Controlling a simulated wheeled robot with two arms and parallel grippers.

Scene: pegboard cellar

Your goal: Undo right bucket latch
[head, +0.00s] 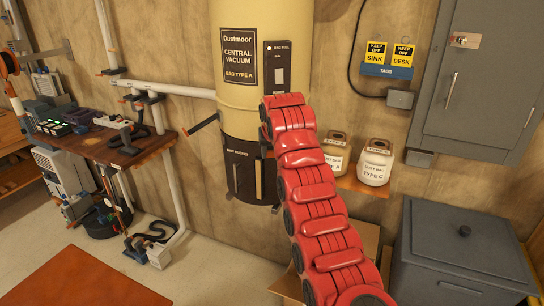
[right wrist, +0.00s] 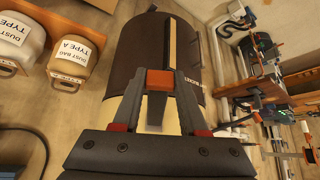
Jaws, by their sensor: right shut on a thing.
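The dark dust bucket (head: 243,172) forms the lower end of the cream vacuum canister (head: 238,118), and it also shows in the right wrist view (right wrist: 140,50). The left latch (head: 203,124) is a black lever with an orange end, sticking out to the left of the canister. The right latch is hidden behind my red right arm in the head view. In the right wrist view my right gripper (right wrist: 163,84) is shut at the bucket's edge, with an orange piece at its fingertips. My left gripper is not in view.
Two dust bag jars (head: 375,162) stand on a small shelf right of my arm. A grey wall cabinet (head: 470,80) and a grey lidded bin (head: 460,255) are further right. A cluttered workbench (head: 128,145) stands left. Floor before the canister is clear.

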